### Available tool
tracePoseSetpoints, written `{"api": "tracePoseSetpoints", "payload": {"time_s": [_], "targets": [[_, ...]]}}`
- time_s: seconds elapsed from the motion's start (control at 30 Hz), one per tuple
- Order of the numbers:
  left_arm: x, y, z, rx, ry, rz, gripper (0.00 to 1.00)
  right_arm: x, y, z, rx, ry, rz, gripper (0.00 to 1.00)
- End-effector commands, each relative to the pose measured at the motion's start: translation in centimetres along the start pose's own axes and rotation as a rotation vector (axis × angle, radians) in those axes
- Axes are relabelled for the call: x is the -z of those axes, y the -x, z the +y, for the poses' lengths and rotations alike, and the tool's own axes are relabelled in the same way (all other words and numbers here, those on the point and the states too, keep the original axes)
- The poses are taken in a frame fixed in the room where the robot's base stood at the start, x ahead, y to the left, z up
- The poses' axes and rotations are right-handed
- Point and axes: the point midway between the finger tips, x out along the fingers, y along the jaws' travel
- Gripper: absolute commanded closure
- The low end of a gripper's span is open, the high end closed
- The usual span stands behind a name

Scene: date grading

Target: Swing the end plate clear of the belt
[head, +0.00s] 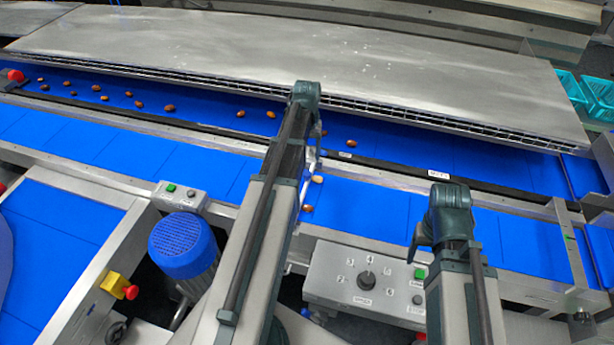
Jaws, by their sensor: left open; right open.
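A narrow pale plate (309,184) stands across the near blue belt (345,203), beside my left forearm, which hides part of it. I cannot tell for sure that it is the end plate. Two dates lie close to it, one (317,179) at its right side and one (307,208) near its lower end. My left gripper (318,132) is open above the divider between the belts, just beyond the plate; its fingers are mostly hidden by the wrist. My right gripper (413,248) is open, pointing down over the near belt's front edge, right of the plate.
A control box (340,275) with a numbered knob stands in front. A blue motor (183,245) is left. Teal crates (597,92) stand far right.

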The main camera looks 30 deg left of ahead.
Motion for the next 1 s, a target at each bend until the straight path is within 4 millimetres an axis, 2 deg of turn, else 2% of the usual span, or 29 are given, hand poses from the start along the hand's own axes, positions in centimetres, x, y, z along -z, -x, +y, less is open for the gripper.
{"api": "tracePoseSetpoints", "payload": {"time_s": [0.03,0.5,0.67,0.93,1.0], "targets": [[0.0,-1.5,0.0,0.0,0.0,0.0,0.33,0.1,-1.5,-0.1,0.0,0.002,0.0,0.3],[0.0,-7.6,0.0,0.0,0.0,0.0,0.33,0.4,-7.5,-0.7,-0.002,0.009,0.0,0.3],[0.0,-8.2,0.0,0.0,0.0,0.0,0.33,0.5,-8.2,-0.8,-0.002,0.008,0.0,0.3],[0.0,-8.1,0.0,0.0,0.0,0.0,0.33,0.5,-8.0,-0.7,-0.002,0.008,0.0,0.3],[0.0,-8.1,0.0,0.0,0.0,0.0,0.46,0.5,-8.0,-0.7,-0.002,0.008,0.0,0.3]]}}
